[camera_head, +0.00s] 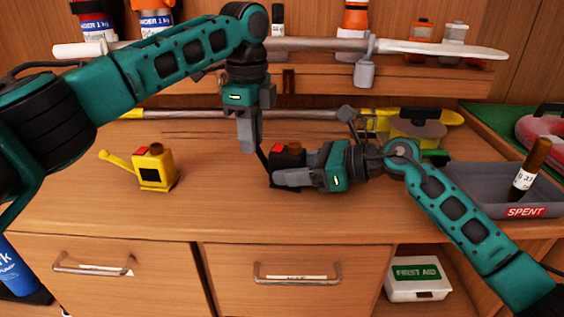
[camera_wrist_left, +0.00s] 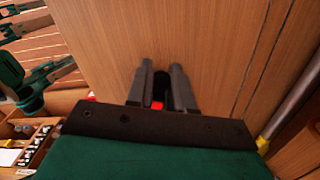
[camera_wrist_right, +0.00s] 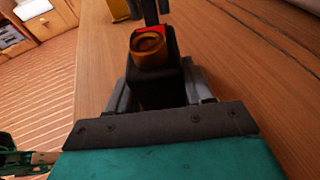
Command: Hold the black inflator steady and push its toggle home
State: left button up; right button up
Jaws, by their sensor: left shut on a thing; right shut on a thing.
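The black inflator (camera_head: 289,165) stands on the counter, with a brown round top and a red patch. It also shows in the right wrist view (camera_wrist_right: 160,82), upright between the right fingers. My right gripper (camera_head: 284,179) is shut on its body from the right. Its black toggle (camera_head: 263,157) slants up to the left from the body. My left gripper (camera_head: 248,140) points down at the inflator's upper left and is shut on the toggle. In the left wrist view a black part (camera_wrist_left: 160,88) lies between the fingers; their exact contact is hard to see.
A yellow inflator (camera_head: 155,170) with its lever sticking out stands to the left. A grey SPENT tray (camera_head: 480,190) holding a brown cartridge (camera_head: 530,168) is on the right. A yellow-ended pole (camera_head: 180,113) lies behind, below a shelf (camera_head: 310,76). The front counter is clear.

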pick_arm(q)
jog(key=shift+s+d, duration=0.15)
jog(key=shift+d, duration=0.25)
jog(key=shift+d+r, duration=0.1)
jog(key=shift+d, duration=0.05)
jog(key=shift+s+d+r, duration=0.15)
jog(key=shift+d+r, duration=0.05)
jog(key=shift+d, duration=0.25)
jog(key=shift+d, duration=0.1)
jog(key=shift+s+d+r, duration=0.15)
jog(key=shift+s+d, duration=0.15)
jog(key=shift+d, duration=0.45)
pick_arm(e)
jog(key=shift+a, duration=0.1)
pick_arm(q)
jog(key=o, duration=0.6)
jog(key=shift+c, duration=0.2)
jog(key=shift+w+a+r, duration=0.1)
jog(key=shift+r, duration=1.15)
jog(key=shift+a+r, duration=0.1)
jog(key=shift+r, duration=1.15)
pick_arm(e)
jog(key=shift+f, duration=0.1)
